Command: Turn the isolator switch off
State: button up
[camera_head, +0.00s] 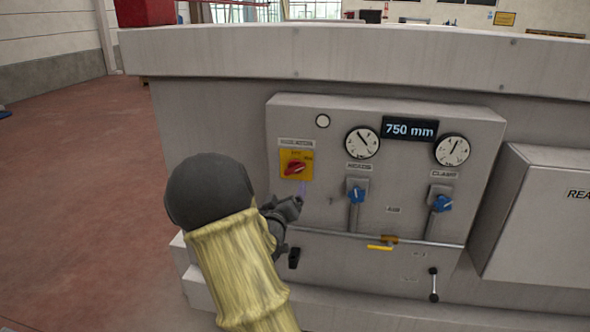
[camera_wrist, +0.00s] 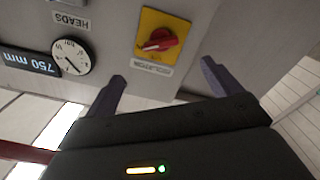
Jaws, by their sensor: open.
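The isolator switch is a red rotary knob (camera_head: 295,168) on a yellow square plate (camera_head: 304,157), at the upper left of the grey control panel. In the wrist view the red knob (camera_wrist: 158,40) shows upside down, with its yellow plate (camera_wrist: 152,20) and its label. My gripper (camera_head: 299,201) is just below the switch in the head view, apart from it. In the wrist view my gripper (camera_wrist: 164,72) is open, its two dark fingers spread, with the knob beyond the gap between them. Nothing is between the fingers. The small print on the plate is too blurred to read.
Two dials (camera_head: 362,142) and a 750 mm display (camera_head: 409,129) sit right of the switch. Two blue valve handles (camera_head: 356,195) and a yellow lever (camera_head: 380,248) are lower on the panel. A grey box (camera_head: 535,220) juts out at right. Open floor (camera_head: 80,210) lies at left.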

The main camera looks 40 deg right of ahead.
aim_at(294, 172)
jog(key=p+x, duration=0.6)
jog(key=x, duration=0.8)
jog(key=shift+r, duration=0.1)
jog(key=shift+w+d+p, duration=0.4)
jog(key=c, duration=1)
